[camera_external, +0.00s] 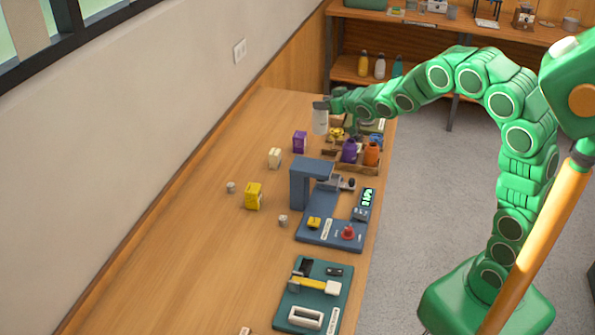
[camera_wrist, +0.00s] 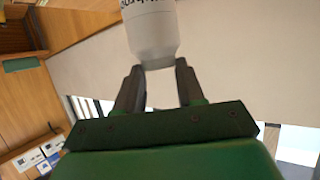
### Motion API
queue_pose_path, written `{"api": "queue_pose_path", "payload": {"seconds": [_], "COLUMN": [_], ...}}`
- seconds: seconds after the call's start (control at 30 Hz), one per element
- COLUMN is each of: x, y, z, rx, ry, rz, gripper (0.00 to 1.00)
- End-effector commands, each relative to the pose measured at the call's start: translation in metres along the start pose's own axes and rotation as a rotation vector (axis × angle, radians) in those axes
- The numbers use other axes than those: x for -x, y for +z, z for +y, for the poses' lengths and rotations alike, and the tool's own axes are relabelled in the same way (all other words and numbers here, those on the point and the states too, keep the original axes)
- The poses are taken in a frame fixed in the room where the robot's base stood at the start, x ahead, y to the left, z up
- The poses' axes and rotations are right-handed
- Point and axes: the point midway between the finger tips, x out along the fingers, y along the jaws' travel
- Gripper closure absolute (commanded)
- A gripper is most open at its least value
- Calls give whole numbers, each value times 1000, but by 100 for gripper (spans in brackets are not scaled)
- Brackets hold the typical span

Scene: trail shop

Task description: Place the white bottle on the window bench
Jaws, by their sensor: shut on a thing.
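A white bottle (camera_external: 320,122) hangs upright below my gripper (camera_external: 323,104) at the far part of the wooden bench. The wooden bench (camera_external: 190,265) runs along the wall below the window. In the wrist view the white bottle (camera_wrist: 150,32), with dark lettering, sits between the two fingertips of my gripper (camera_wrist: 156,68), which is shut on it. The bottle appears to be above the bench top; I cannot tell the exact gap.
A wooden tray (camera_external: 362,170) holds a purple and an orange bottle. Purple (camera_external: 299,142), cream (camera_external: 275,158) and yellow (camera_external: 253,196) boxes stand nearby. A blue device (camera_external: 312,232) and a green board (camera_external: 338,298) lie nearer. The bench's left side is mostly clear. Several bottles stand on a back shelf (camera_external: 345,69).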

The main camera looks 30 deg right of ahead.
Motion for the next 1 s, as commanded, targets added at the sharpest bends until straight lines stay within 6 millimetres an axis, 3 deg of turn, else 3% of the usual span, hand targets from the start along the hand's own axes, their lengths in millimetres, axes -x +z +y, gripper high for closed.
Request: {"api": "queue_pose_path", "payload": {"seconds": [0.1, 0.3, 0.67, 1.0], "x": [3, 15, 47, 104], "y": [-2, -1, 16, 54], "z": [-50, -122, -220, -314], "rx": [42, 108, 206, 316], "ry": [-110, -270, -509, -774], "rz": [1, 1, -4, -7], "gripper": [100, 100, 100, 100]}}
